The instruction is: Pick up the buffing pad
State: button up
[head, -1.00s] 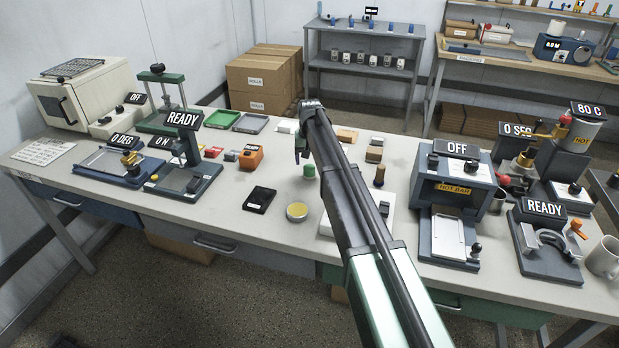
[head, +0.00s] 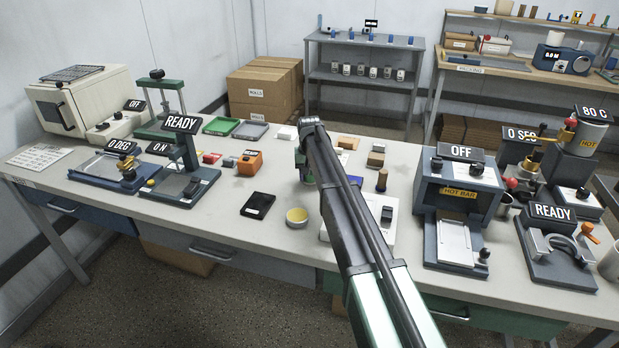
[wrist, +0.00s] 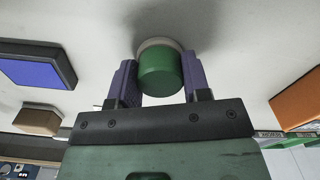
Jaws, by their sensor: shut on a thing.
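The buffing pad, a short green cylinder with a pale ring at its far end, shows in the wrist view (wrist: 160,75). My gripper (wrist: 158,82) has one purple finger on each side of it and is shut on its green body. A shadow lies around the pale end on the light surface; I cannot tell whether it still touches. In the head view my gripper (head: 304,168) is low over the middle of the bench. Only a sliver of green shows there, and my arm hides most of the pad.
An orange block (head: 249,163) is to the left. A brown-handled piece (head: 382,180) and the hot bar press (head: 460,205) are to the right.

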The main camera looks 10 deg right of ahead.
jog(key=shift+r, duration=0.1)
notch_tip(320, 180, up, 20)
jog(key=p, duration=2)
jog(key=o, duration=0.3)
jog(key=shift+c, duration=1)
